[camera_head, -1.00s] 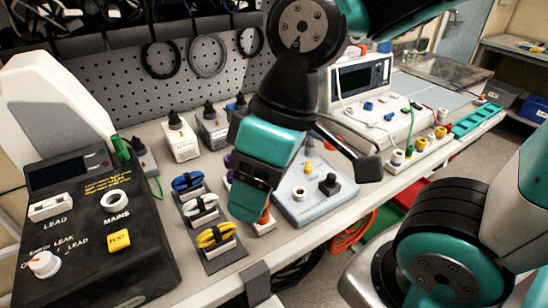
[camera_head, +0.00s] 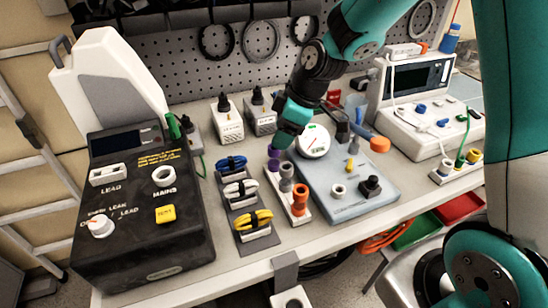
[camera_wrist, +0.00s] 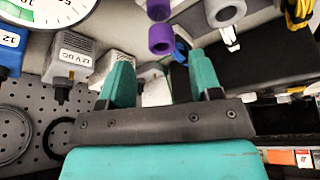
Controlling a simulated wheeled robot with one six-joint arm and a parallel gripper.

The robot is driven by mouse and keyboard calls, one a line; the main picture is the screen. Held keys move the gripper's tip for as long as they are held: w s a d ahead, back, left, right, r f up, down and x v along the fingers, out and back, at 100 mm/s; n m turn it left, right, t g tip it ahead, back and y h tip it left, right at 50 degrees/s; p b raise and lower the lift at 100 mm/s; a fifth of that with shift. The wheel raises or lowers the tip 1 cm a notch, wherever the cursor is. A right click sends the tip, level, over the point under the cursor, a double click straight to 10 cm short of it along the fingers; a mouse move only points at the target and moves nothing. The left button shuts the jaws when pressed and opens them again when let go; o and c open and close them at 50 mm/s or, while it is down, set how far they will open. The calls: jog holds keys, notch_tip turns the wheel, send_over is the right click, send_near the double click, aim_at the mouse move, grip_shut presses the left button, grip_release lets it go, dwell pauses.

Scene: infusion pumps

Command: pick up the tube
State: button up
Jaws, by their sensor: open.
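The task does not say which tube. A small white rack (camera_head: 290,208) on the bench holds a purple tube (camera_head: 273,163), a grey tube (camera_head: 286,170) and an orange tube (camera_head: 300,199). My gripper (camera_head: 284,141) is just above and behind the purple end of the rack in the head view. In the wrist view my gripper (camera_wrist: 163,72) has its two teal fingers apart with nothing held between them. A purple tube (camera_wrist: 161,40) shows just beyond the fingertips, and a grey tube (camera_wrist: 225,10) shows to its right.
A round gauge (camera_head: 314,141) stands close right of my gripper, by a blue-grey panel (camera_head: 350,195). Coiled leads (camera_head: 240,188) and a black tester (camera_head: 140,220) lie left. A white monitor (camera_head: 415,105) stands right.

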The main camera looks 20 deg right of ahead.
aim_at(271, 153)
jog(key=p+x, duration=0.1)
jog(key=x, duration=0.6)
jog(key=shift+a+f, duration=0.1)
jog(key=shift+a, duration=0.05)
jog(key=c, duration=0.9)
